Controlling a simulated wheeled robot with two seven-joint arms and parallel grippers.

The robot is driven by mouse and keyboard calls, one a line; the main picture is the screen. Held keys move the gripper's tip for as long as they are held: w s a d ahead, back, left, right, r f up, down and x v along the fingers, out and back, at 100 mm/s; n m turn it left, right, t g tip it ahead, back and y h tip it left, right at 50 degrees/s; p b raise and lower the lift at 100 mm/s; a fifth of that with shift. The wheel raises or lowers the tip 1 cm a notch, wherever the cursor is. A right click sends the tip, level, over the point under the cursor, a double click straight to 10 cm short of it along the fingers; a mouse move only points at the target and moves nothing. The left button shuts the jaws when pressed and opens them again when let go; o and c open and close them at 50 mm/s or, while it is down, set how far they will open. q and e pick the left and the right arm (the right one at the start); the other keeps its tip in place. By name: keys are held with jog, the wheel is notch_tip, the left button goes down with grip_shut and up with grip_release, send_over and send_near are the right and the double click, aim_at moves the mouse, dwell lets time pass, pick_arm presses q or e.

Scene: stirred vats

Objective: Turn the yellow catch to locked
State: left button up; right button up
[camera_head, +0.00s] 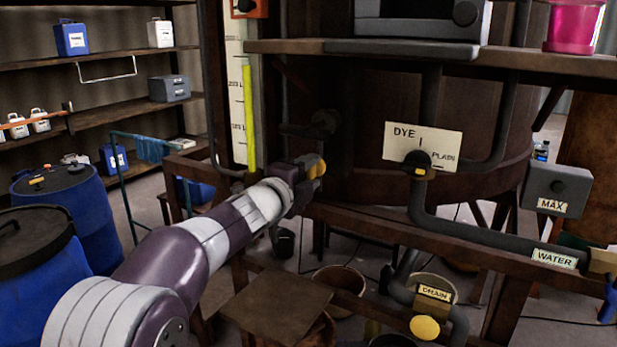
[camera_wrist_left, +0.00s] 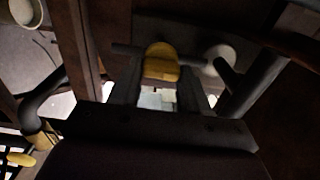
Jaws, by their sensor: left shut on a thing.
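The yellow catch (camera_head: 317,167) is a small rounded piece at the front of the dark vat. It also shows in the left wrist view (camera_wrist_left: 161,62), on a dark horizontal rod. My left gripper (camera_head: 307,172) reaches it from the left and is shut on it, with one dark finger on each side in the wrist view (camera_wrist_left: 160,88). The fingers hide part of the catch in the head view. I see no locked mark by it and cannot tell which way it is turned. My right gripper is not in view.
A DYE/PLAIN plate (camera_head: 423,147) with a yellow-tipped valve is right of the catch. A wooden rail (camera_head: 400,232) runs below. A yellow DRAIN knob (camera_head: 425,327) is lower right. A sight tube (camera_head: 249,120) stands left of the catch. Blue drums (camera_head: 75,205) stand far left.

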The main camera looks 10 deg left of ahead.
pick_arm(q)
jog(key=shift+f, duration=0.1)
jog(key=o, duration=1.1)
jog(key=shift+c, duration=0.2)
jog(key=b+v, duration=0.2)
jog(key=v, duration=1)
jog(key=shift+s, duration=0.35)
jog(key=shift+a, duration=0.1)
